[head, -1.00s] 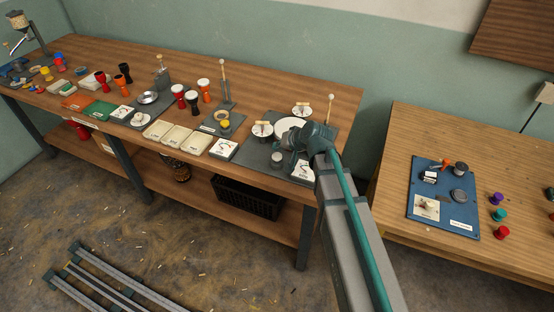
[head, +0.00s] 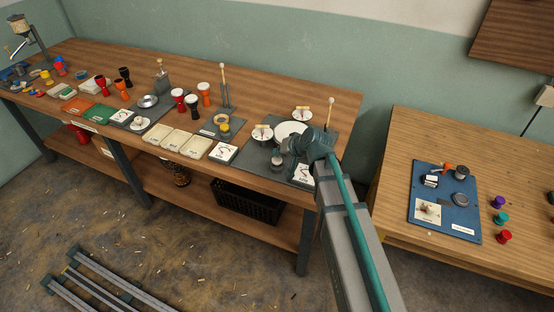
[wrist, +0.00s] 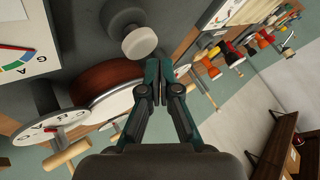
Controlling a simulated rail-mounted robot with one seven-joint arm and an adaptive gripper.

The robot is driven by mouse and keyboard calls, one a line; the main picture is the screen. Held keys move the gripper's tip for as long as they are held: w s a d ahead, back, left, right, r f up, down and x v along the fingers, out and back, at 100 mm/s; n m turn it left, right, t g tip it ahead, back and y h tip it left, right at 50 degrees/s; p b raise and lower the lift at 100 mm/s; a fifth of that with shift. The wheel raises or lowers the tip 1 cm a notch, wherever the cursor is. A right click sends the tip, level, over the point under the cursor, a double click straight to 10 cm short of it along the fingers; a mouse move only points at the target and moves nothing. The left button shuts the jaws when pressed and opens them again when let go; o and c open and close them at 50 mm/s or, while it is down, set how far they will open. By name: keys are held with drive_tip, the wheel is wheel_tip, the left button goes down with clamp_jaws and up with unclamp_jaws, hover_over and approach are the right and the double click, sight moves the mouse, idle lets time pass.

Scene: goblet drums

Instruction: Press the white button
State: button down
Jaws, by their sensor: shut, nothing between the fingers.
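The white button (wrist: 140,42) is a round pale knob on a grey base, near the top of the wrist view. In the head view it appears as a small greyish knob (head: 277,161) on the dark panel of the long workbench. My gripper (wrist: 167,68) is shut and empty. Its fingertips are to the right of and below the button in the wrist view, with a visible gap between them. In the head view my gripper (head: 288,147) is low over the panel, just right of the button, and partly hides the drum behind it.
A drum with a white head (head: 290,130), dials with wooden handles (head: 262,134) and an upright mallet (head: 331,104) stand close around my gripper. White gauge cards (head: 223,153) lie nearby. A second table with a blue board (head: 431,214) is at the right.

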sight(278, 160)
drive_tip(key=shift+f, duration=0.15)
idle(0.5)
drive_tip(key=shift+f+b, duration=0.3)
drive_tip(key=shift+b, duration=0.15)
drive_tip(key=shift+f+b, duration=0.7)
drive_tip(key=shift+f, duration=0.3)
idle(1.0)
drive_tip(key=shift+r, duration=0.15)
drive_tip(key=shift+r+p, duration=0.8)
drive_tip(key=shift+r, duration=0.5)
drive_tip(key=shift+r+p, duration=1.4)
drive_tip(key=shift+r, duration=1.1)
